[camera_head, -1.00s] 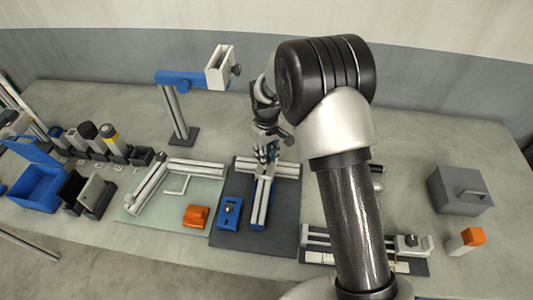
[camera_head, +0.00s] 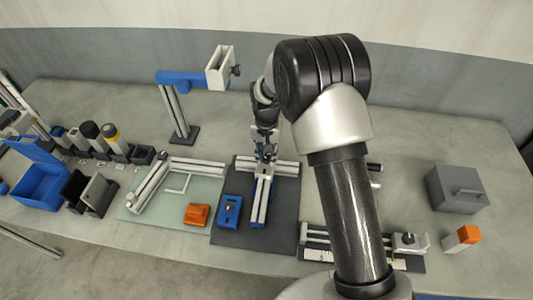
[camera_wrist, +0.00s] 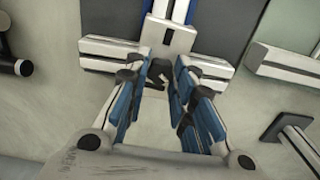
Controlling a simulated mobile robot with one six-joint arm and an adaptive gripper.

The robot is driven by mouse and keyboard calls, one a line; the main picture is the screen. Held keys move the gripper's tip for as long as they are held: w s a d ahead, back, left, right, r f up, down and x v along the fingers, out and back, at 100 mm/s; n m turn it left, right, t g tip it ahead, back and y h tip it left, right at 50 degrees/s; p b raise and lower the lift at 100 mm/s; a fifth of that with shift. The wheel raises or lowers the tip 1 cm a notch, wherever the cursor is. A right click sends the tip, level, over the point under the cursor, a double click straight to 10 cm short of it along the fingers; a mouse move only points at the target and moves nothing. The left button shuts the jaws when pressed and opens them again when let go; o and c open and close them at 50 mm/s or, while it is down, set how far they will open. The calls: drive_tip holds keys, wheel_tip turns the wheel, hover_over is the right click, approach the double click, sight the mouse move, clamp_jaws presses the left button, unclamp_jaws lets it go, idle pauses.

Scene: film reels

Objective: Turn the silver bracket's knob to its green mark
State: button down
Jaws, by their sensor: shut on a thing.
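In the wrist view a pale silver bracket block (camera_wrist: 168,36) sits at the junction of the T-shaped rails. A small dark knob (camera_wrist: 157,72) with a pale mark is at its near face. My gripper (camera_wrist: 158,78) has its blue-padded fingers on either side of the knob and is shut on it. The fingers hide part of the knob. No green mark can be made out. In the head view my gripper (camera_head: 265,153) points down at the crossbar of the T-shaped rails (camera_head: 287,169), and the knob is hidden there.
A blue-armed post (camera_head: 178,112) carries another pale bracket (camera_head: 220,68) behind and left of my gripper. An orange block (camera_head: 197,214) and a blue block (camera_head: 229,211) lie in front. A grey box (camera_head: 457,190) stands at right.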

sight(267, 158)
drive_tip(key=m, duration=0.6)
drive_tip(key=shift+m+p, duration=0.35)
drive_tip(key=shift+m, duration=2.15)
drive_tip(key=c, duration=1.3)
unclamp_jaws()
drive_tip(key=shift+c, duration=0.2)
drive_tip(key=shift+r, duration=0.1)
wheel_tip(267, 158, up, 12)
